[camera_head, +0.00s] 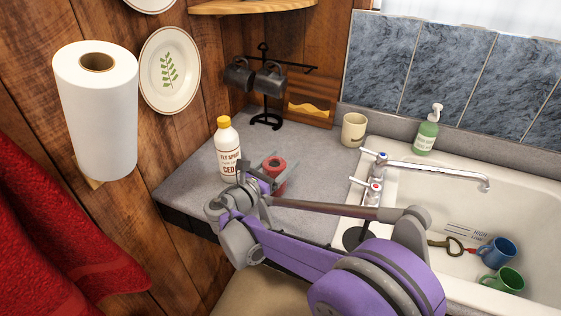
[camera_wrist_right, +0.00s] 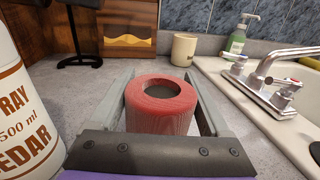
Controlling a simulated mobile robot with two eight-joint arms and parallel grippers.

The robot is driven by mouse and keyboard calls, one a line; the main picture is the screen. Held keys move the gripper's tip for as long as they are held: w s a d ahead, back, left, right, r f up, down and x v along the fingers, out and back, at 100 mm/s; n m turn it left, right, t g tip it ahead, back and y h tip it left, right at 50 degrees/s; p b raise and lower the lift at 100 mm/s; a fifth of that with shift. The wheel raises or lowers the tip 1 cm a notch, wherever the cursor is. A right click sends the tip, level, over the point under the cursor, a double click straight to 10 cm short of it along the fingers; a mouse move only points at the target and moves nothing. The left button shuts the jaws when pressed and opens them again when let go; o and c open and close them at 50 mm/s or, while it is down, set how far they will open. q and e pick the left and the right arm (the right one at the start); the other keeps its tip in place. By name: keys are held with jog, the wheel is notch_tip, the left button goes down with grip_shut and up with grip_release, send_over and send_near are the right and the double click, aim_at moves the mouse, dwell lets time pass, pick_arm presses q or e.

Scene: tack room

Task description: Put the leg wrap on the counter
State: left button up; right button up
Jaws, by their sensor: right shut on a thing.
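The leg wrap is a red roll (camera_wrist_right: 160,103) with a hollow middle, upright between the two fingers of my right gripper (camera_wrist_right: 162,98) in the right wrist view. In the head view the wrap (camera_head: 276,172) shows over the grey counter (camera_head: 305,212), just right of the spray bottle, partly hidden by my right gripper (camera_head: 270,167). The fingers are closed on its sides. The wrap is at or very near the counter top; I cannot tell whether its base touches. My left gripper is not in view.
A white fly spray bottle (camera_head: 228,150) stands close left of the gripper. A mug rack (camera_head: 265,85) and a beige cup (camera_head: 354,129) stand behind. The sink (camera_head: 400,205), with its tap (camera_head: 430,172), lies right. Counter around the wrap is mostly clear.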

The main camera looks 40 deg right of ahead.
jog(key=shift+f, duration=0.1)
jog(key=o, duration=1.3)
jog(key=shift+r, duration=0.25)
jog(key=v, duration=1.2)
jog(key=shift+b, duration=0.35)
jog(key=shift+f, duration=0.1)
